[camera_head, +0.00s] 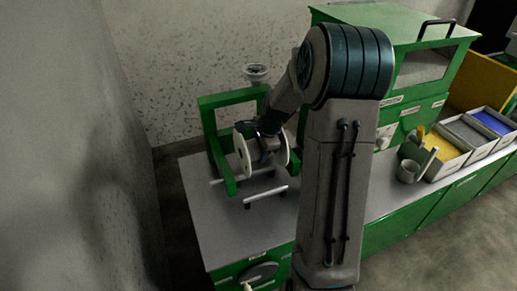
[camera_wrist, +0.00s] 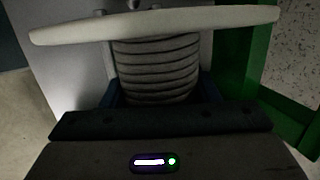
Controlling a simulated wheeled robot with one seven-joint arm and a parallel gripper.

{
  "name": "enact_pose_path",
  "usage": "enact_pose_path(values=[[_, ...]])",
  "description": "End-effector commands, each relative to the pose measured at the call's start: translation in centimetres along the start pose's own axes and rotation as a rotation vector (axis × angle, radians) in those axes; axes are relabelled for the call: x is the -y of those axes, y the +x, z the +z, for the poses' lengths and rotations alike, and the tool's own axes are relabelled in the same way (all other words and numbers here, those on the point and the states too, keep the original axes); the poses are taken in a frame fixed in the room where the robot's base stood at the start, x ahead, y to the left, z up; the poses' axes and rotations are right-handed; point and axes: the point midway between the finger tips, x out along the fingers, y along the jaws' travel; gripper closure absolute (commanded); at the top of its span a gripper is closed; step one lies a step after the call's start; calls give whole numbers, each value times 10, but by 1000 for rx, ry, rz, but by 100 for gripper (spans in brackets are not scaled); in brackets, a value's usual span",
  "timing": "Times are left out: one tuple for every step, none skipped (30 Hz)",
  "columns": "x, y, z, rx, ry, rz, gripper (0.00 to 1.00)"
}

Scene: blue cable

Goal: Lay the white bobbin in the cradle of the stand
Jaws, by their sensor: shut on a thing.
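The white bobbin (camera_head: 244,156) has two round white flanges and sits at the green stand (camera_head: 205,128) on the bench's left part. My gripper (camera_head: 266,147) is shut on the bobbin's middle, between the flanges. In the wrist view, the gripper (camera_wrist: 155,100) closes around the grey ribbed core (camera_wrist: 157,70), with one white flange edge (camera_wrist: 155,22) across the top. The stand has an upright green frame and low arms with pale rods (camera_head: 265,197). Whether the bobbin touches the cradle I cannot tell; my gripper and arm hide part of it.
A large green cabinet (camera_head: 415,30) stands behind my arm to the right. A grey cup (camera_head: 408,171) and several bins (camera_head: 468,135) with coloured contents line the bench's right side. Bare grey bench top (camera_head: 225,235) lies in front of the stand. A wall rises at the left.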

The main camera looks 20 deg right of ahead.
Motion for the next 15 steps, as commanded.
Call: enact_pose_path(values=[[0, 1, 0, -1, 0, -2, 92], [0, 2, 0, -1, 0, -2, 92], [0, 4, -1, -1, 0, -2, 92], [-1, 5, -1, -1, 0, -2, 92], [-1, 6, -1, -1, 0, -2, 92], [-2, 8, -1, 0, 0, -2, 92], [-2, 10, -2, 0, 0, -2, 92], [-3, 11, -2, 0, 0, -2, 92], [-3, 13, -2, 0, 0, -2, 92], [-4, 14, -2, 0, 0, -2, 92], [-4, 15, -2, 0, 0, -2, 92], [-5, 17, -3, 0, 0, -2, 92], [-5, 18, -3, 0, 0, -2, 92], [-6, 20, -3, 0, 0, -2, 92], [-6, 21, -3, 0, 0, -2, 92]])
